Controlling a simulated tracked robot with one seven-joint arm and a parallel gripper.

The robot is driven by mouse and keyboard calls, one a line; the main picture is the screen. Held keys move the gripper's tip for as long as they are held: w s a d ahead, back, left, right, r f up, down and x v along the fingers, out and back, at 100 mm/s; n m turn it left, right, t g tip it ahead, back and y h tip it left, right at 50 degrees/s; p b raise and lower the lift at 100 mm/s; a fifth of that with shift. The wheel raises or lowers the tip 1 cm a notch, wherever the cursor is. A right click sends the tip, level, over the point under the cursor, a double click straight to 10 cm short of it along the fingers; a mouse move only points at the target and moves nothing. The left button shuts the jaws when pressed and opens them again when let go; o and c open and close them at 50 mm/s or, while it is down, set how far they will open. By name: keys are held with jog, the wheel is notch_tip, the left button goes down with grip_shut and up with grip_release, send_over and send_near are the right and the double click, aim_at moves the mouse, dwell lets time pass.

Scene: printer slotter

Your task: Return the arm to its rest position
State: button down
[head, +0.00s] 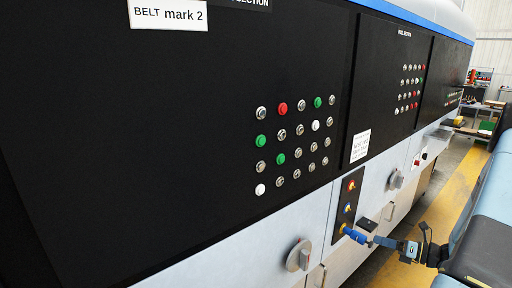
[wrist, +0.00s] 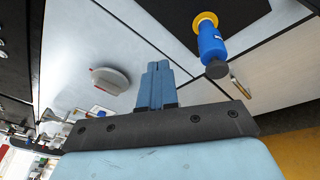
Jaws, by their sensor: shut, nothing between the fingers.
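My gripper (head: 380,241) is at the lower right in the head view, at the end of my light blue arm. Its blue fingers are together with nothing between them, and they also show in the wrist view (wrist: 158,68). A blue cylindrical plug (head: 354,235) with a yellow ring sits in the small black panel on the machine front. In the wrist view the plug (wrist: 212,46) is to the right of the fingers and apart from them. In the head view the plug is close to the fingertips.
The long machine has a black upper panel (head: 120,130) with several coloured buttons and a pale lower front (head: 250,248). A round grey knob (head: 299,256) and another knob (head: 396,180) stick out. A yellow floor strip (head: 455,190) runs along the aisle beside the machine.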

jog(key=s+a+r+n+g+h, duration=0.2)
jog(key=s+a+r+n+g, duration=0.25)
jog(key=a+r+n, duration=0.45)
jog(key=s+a+r+n+g+h, duration=0.2)
jog(key=s+a+r+n+g, duration=0.1)
jog(key=a+r+n+g, duration=0.55)
jog(key=s+a+r+n+t+h, duration=0.1)
jog(key=s+r+n+t+h, duration=0.3)
jog(key=s+r+n, duration=0.4)
jog(key=s+a+r+n+t+h, duration=0.2)
jog(key=s+r+n+t+h, duration=0.2)
jog(key=s+r+n, duration=0.3)
notch_tip(320, 180, up, 2)
jog(key=shift+s+a+r+n+h, duration=0.1)
jog(key=shift+s+a+n+h, duration=0.2)
jog(key=shift+h, duration=0.3)
